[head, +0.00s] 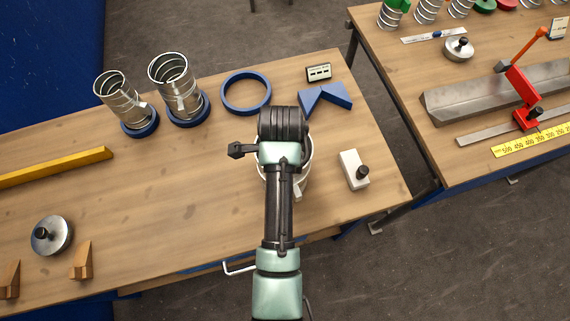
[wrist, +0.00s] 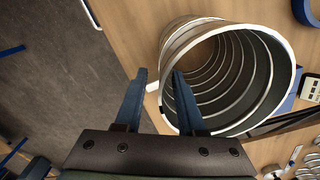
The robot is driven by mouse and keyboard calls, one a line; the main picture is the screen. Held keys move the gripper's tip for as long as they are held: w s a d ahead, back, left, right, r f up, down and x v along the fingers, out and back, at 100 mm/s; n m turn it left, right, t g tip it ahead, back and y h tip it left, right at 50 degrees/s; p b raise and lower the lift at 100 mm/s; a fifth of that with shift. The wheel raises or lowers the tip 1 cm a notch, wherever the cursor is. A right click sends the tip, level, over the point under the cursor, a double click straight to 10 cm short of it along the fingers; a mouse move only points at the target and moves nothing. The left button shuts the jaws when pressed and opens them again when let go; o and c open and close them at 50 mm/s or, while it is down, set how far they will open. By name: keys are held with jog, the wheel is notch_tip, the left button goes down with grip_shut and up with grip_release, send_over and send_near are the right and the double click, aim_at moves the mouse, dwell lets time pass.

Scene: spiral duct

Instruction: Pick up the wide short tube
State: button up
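The wide short tube (wrist: 270,60) is a ribbed metal spiral duct with its open end toward the wrist camera. In the head view the tube (head: 309,168) is mostly hidden behind my arm, with only pale rim and side showing. My gripper (wrist: 159,75) is open at the tube's near left rim in the wrist view. Its right finger overlaps the tube's opening and its left finger is outside, with the tube wall between them. I cannot tell whether either finger touches the wall. In the head view my fingers are hidden by my wrist.
Two taller metal tubes (head: 115,95) (head: 172,82) stand in blue rings at the back left. An empty blue ring (head: 246,93), a blue V-shaped block (head: 325,98) and a small display (head: 319,72) lie behind. A white block with a black knob (head: 354,169) is right.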

jog(key=f, duration=0.1)
jog(key=f+p, duration=0.1)
jog(key=f, duration=0.3)
jog(key=shift+a+f+p, duration=0.1)
jog(key=shift+a+p, duration=0.2)
jog(key=shift+p, duration=0.1)
grip_shut()
jog(key=shift+w, duration=0.1)
dwell(1.0)
